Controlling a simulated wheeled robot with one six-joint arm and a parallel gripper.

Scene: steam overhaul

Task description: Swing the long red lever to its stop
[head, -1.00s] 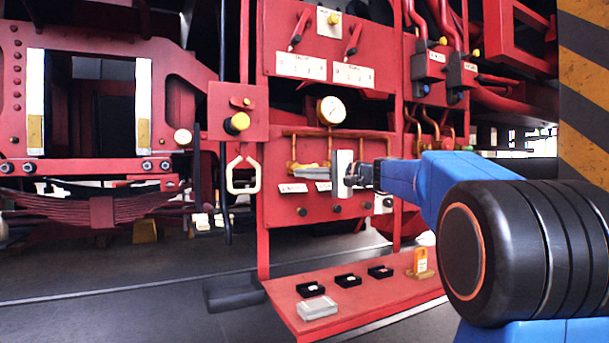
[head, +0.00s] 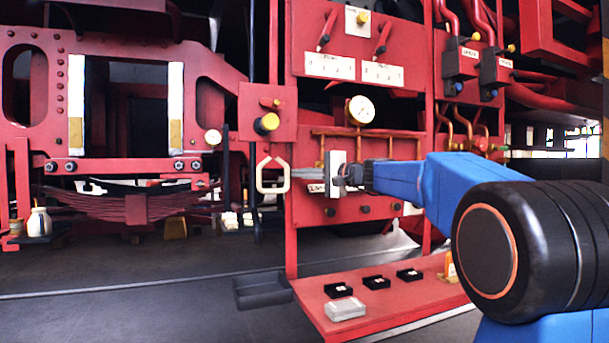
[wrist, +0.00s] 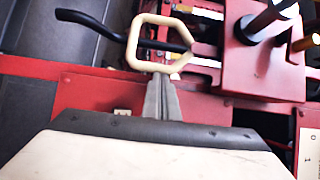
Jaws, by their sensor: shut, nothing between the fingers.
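Two red levers with dark tips, a left one (head: 327,30) and a right one (head: 382,38), stand tilted on the upper red panel in the head view. I cannot tell which is the long one. Neither is clear in the wrist view. My gripper (head: 300,173) is shut and empty, well below both levers, in front of the lower panel. It points left toward a cream loop handle (head: 272,175). In the wrist view the closed fingers (wrist: 162,82) end just below the cream loop (wrist: 160,42); I cannot tell whether they touch.
A red box with a yellow-capped knob (head: 266,124) sits above the loop. A round gauge (head: 360,110) is above my wrist. Below, a red shelf (head: 400,300) holds small black trays (head: 376,282) and a grey box (head: 345,310). Open floor lies at left.

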